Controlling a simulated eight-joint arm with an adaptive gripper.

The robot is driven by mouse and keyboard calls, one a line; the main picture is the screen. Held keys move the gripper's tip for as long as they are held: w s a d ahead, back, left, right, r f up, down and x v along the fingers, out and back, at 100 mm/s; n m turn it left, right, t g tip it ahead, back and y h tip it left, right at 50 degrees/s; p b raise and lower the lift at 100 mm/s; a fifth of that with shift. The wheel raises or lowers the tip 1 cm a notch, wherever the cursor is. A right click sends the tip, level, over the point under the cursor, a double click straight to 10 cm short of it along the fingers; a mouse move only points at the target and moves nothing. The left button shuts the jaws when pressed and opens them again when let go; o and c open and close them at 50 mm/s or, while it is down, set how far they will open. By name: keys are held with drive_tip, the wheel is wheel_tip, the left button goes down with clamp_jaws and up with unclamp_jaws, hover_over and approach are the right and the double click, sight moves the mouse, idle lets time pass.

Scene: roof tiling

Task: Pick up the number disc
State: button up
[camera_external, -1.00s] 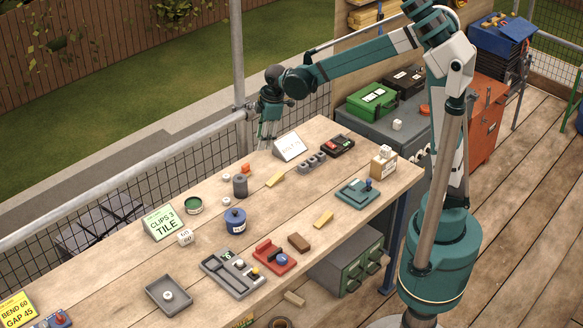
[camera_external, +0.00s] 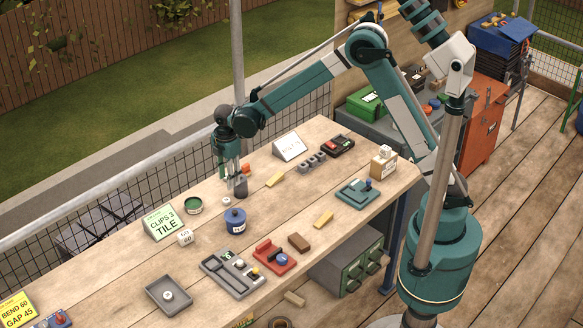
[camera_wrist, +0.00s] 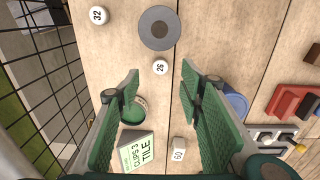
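Two white number discs show in the wrist view: one marked 26 (camera_wrist: 160,67), between and just beyond my fingertips, and one marked 32 (camera_wrist: 98,15) at the upper left. In the external view a white disc (camera_external: 227,202) lies on the bench just in front of my fingers. My gripper (camera_external: 236,187) points down over the bench beside a grey cylinder (camera_external: 241,188). In the wrist view my gripper (camera_wrist: 160,84) is open, with its green fingers apart and nothing held between them. The 32 disc cannot be made out behind the gripper in the external view.
A green tin (camera_external: 193,205), a blue pot (camera_external: 235,222), a white cube marked 60 (camera_external: 185,237) and a CLIPS 3 TILE sign (camera_external: 161,223) stand close by. A railing runs along the back.

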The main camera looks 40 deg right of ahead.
sight(229, 198)
drive_tip(key=shift+w+a+f+n, duration=0.1)
drive_tip(key=shift+a+f+n, duration=0.05)
drive_tip(key=shift+a+f, duration=0.4)
drive_tip(key=shift+w+a+f+n, duration=0.15)
drive_tip(key=shift+a+f, duration=0.2)
drive_tip(key=shift+f, duration=0.35)
drive_tip(key=shift+s, duration=0.1)
drive_tip(key=shift+f, duration=1.3)
drive_tip(key=shift+d+f, duration=0.2)
drive_tip(key=shift+f, duration=2.4)
drive_tip(key=c, duration=0.8)
